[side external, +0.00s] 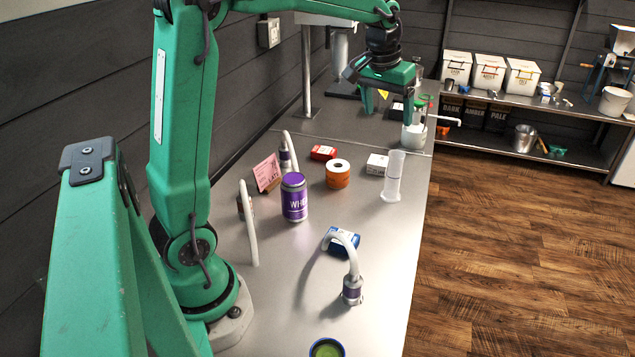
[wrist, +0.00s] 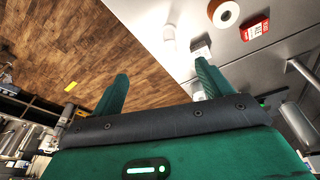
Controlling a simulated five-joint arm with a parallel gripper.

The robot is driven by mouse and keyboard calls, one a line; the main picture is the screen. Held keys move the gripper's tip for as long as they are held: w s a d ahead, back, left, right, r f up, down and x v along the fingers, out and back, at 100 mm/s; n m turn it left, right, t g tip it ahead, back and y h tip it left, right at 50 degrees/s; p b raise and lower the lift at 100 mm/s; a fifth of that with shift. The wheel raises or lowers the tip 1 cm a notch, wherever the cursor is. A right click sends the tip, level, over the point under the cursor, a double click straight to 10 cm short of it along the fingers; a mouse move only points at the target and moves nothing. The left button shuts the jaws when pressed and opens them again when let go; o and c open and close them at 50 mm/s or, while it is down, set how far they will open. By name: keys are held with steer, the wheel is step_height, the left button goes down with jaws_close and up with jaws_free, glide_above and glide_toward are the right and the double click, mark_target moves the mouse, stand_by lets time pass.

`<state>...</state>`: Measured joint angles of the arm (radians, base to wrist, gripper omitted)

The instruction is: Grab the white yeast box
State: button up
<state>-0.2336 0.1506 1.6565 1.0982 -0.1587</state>
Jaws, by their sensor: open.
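The white yeast box (side external: 377,164) lies on the steel counter in the side external view, between the orange tape roll and the clear cylinder. In the wrist view the white box (wrist: 200,46) shows just beyond the tip of the right-hand finger, which hides part of it. My gripper (side external: 388,113) is open and empty, raised above the counter, farther back than the box. Its two fingers also show spread apart in the wrist view (wrist: 162,71).
The clear cylinder (side external: 394,179) stands close right of the box. The orange tape roll (side external: 338,175) and red box (side external: 323,152) are to its left. A white bottle (side external: 414,134) stands behind. A purple can (side external: 294,198) and blue box (side external: 343,241) are nearer the front.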

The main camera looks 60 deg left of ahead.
steer(key=w+a+f+n+g, duration=0.1)
steer(key=w+a+f+n, duration=0.1)
steer(key=w+a+f, duration=0.55)
steer(key=n+g, duration=0.2)
glide_above(378, 162)
steer(key=shift+h, duration=0.3)
step_height(378, 162, down, 11)
steer(key=shift+s+d+f, duration=0.1)
steer(key=shift+d, duration=0.05)
steer(key=shift+f, duration=4.05)
steer(key=c, duration=1.1)
steer(key=shift+r, duration=5.05)
